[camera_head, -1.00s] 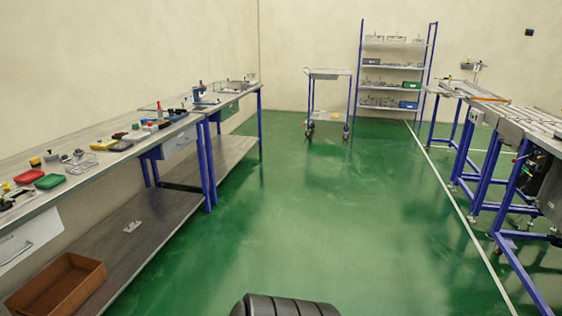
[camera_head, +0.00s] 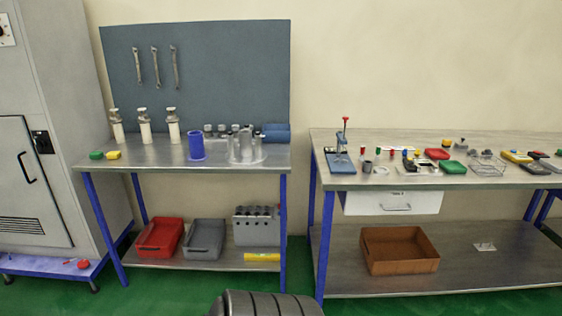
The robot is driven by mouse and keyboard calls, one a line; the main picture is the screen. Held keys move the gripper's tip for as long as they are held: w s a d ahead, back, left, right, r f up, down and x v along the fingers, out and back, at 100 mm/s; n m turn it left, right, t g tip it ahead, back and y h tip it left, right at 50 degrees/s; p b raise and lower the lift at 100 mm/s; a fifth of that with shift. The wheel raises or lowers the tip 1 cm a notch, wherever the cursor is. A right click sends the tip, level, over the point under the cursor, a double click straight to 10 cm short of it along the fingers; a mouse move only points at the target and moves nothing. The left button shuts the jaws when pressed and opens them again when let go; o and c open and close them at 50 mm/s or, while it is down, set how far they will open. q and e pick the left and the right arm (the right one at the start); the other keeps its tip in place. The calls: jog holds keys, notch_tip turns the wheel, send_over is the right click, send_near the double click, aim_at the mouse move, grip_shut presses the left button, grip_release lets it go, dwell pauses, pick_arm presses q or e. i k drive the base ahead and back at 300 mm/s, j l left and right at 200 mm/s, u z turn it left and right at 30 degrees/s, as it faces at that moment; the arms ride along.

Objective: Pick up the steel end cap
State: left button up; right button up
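I cannot make out the steel end cap for certain; the small metal parts are too small to tell apart. On the right workbench (camera_head: 480,142), a small grey cylinder (camera_head: 367,167) stands beside a blue press with a red-topped lever (camera_head: 342,158). A pale ring (camera_head: 381,170) lies next to it. On the left workbench (camera_head: 148,153), clear cylinders (camera_head: 245,148) stand on a round base, beside a blue cylinder (camera_head: 196,146). Neither of my grippers is in view.
Below the left bench are a red bin (camera_head: 160,238), a grey bin (camera_head: 204,240) and a grey holder (camera_head: 256,225). A brown box (camera_head: 400,250) sits on the right bench's lower shelf. A grey cabinet (camera_head: 50,110) stands at far left. Green floor shows in front.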

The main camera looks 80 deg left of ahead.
aim_at(367, 166)
jog(key=u, duration=2.05)
jog(key=i, duration=0.1)
